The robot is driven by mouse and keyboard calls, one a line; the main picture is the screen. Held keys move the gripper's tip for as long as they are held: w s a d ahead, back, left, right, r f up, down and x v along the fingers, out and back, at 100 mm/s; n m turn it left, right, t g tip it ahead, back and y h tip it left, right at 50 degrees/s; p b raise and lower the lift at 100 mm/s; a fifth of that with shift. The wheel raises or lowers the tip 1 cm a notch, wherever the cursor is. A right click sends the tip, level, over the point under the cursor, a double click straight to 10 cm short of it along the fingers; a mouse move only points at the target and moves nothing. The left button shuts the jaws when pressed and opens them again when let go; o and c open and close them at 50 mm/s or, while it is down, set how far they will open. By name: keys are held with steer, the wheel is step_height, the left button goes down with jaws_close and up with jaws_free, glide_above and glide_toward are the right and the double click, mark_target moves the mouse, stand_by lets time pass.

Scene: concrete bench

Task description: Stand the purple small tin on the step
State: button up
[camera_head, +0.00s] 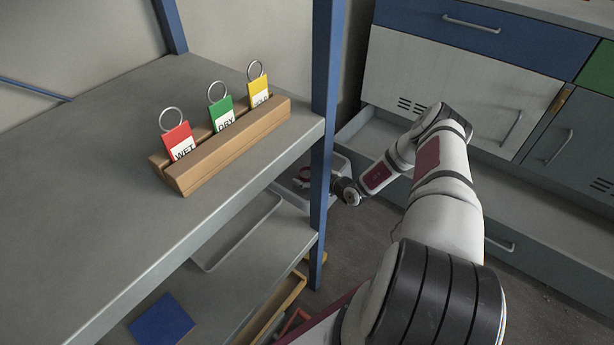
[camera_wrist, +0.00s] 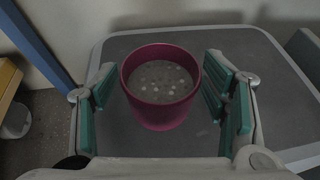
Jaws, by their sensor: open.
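A round magenta-purple tin (camera_wrist: 160,112) stands upright on a grey surface with rounded corners (camera_wrist: 250,48) in the wrist view. Grey material with pale spots shows inside its rim. My gripper (camera_wrist: 160,82) is open, with its green-padded fingers on either side of the tin and a gap showing at each side. In the head view, my gripper is mostly hidden behind the blue post, and a small reddish round thing (camera_head: 304,174) shows near it. I cannot tell for sure which surface is the step.
A blue post (camera_head: 322,130) of the grey shelf (camera_head: 90,150) stands close to my arm. A wooden holder (camera_head: 232,146) with red, green and yellow tags sits on the shelf. Grey-fronted drawers (camera_head: 450,85) stand behind; a lower one is pulled out. A blue square (camera_head: 162,320) lies below.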

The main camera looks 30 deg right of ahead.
steer(key=p+v, duration=0.4)
steer(key=v, duration=0.8)
